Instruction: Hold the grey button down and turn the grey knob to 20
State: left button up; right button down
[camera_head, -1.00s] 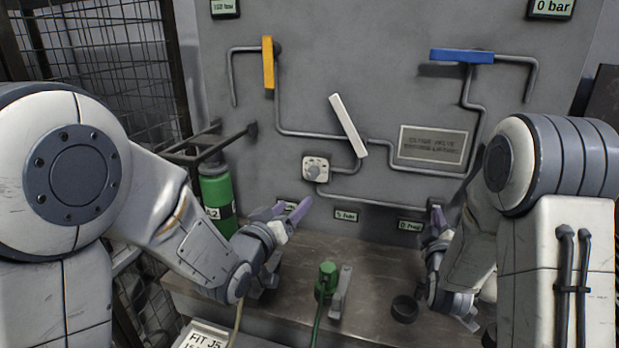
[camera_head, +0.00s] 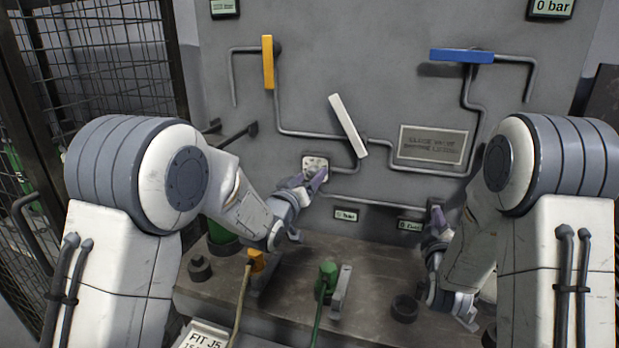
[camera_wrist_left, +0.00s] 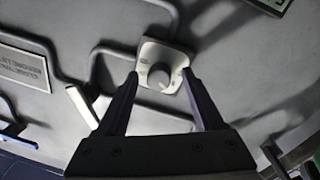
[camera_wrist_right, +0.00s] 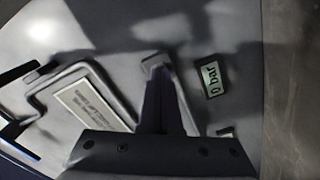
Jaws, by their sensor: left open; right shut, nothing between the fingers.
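The grey knob (camera_wrist_left: 159,77) sits on a white square dial plate (camera_head: 312,161) on the grey panel. My left gripper (camera_head: 312,180) is open in front of it and partly covers it in the head view. In the left wrist view the fingers (camera_wrist_left: 160,74) appear on either side of the knob; contact cannot be told. The dial's figures are too small to read. My right gripper (camera_head: 437,217) is shut and empty, its tips at a small grey square fitting (camera_wrist_right: 154,62), probably the button, low on the panel. The tips hide part of it, so pressing cannot be told.
A white lever (camera_head: 347,125) stands just right of and above the dial. Pipes run across the panel, with a yellow lever (camera_head: 268,62) and a blue lever (camera_head: 461,56). Green (camera_head: 327,275) and yellow (camera_head: 257,262) connectors and a black ring (camera_head: 404,308) are on the bench below.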

pick_arm(q)
jog(key=shift+w, duration=0.1)
grip_shut()
jog(key=shift+m, duration=0.3)
jog(key=m, duration=0.5)
jog(key=shift+r, duration=0.1)
jog(key=m+y, duration=0.1)
jog(key=m, duration=1)
jog(key=shift+d+r+m+y, duration=0.1)
jog(key=shift+d+m+y, duration=0.05)
jog(key=shift+m+y, duration=0.25)
jog(key=m, duration=0.4)
jog(key=shift+m, duration=0.4)
